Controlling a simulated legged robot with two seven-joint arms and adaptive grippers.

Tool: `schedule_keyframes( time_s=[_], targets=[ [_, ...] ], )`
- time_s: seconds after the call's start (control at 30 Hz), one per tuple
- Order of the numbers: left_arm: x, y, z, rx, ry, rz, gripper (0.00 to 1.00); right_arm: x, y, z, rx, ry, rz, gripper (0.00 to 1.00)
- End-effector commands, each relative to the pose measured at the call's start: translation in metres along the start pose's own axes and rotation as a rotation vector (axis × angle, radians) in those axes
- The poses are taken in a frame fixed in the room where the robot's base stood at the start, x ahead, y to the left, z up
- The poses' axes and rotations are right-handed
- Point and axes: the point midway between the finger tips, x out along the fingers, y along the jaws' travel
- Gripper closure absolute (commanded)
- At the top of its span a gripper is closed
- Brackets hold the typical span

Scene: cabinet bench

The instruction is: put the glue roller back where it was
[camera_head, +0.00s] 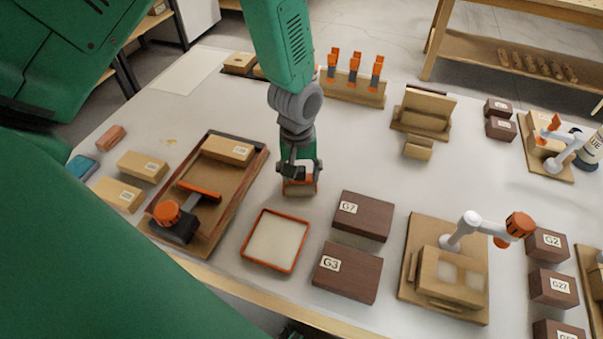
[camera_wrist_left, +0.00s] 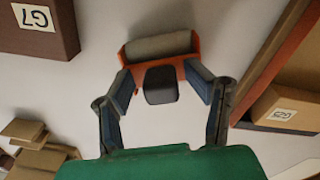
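The glue roller shows large in the left wrist view, with a grey cylinder (camera_wrist_left: 160,46), an orange frame and a black handle (camera_wrist_left: 161,85). In the head view the roller (camera_head: 300,188) is mostly hidden under my left gripper (camera_head: 298,170), near the table's middle. In the left wrist view my left gripper's fingers (camera_wrist_left: 162,82) stand apart, one on each side of the handle, with gaps visible. Their tips overlap the ends of the orange frame; contact is unclear. My right gripper is not in view.
An orange-rimmed square tray (camera_head: 246,256) lies in front of the roller. Dark boxes G7 (camera_head: 362,217) and G3 (camera_head: 347,274) stand right of it. A brown tray (camera_head: 226,201) with a box and an orange-black tool lies left. A wooden fixture (camera_head: 419,237) stands farther right.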

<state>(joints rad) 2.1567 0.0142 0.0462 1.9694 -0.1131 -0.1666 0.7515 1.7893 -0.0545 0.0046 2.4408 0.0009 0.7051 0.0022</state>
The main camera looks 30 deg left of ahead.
Motion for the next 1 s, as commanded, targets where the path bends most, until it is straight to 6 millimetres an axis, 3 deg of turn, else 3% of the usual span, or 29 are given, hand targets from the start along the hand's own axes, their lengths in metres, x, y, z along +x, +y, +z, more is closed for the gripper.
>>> schedule_keyframes(
  time_s=[0.37,0.47,0.8,1.0],
  targets=[
    [-0.005,-0.002,0.002,-0.002,-0.003,-0.009,0.53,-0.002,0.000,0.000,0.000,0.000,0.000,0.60],
    [-0.019,-0.001,0.001,-0.002,0.000,-0.006,0.53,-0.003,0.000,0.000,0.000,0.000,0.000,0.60],
    [-0.093,0.000,0.000,-0.002,0.003,-0.003,0.53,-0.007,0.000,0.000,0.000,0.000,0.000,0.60],
    [-0.119,0.000,0.001,-0.002,0.001,-0.005,0.53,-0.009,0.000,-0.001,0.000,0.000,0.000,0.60]
  ],
)
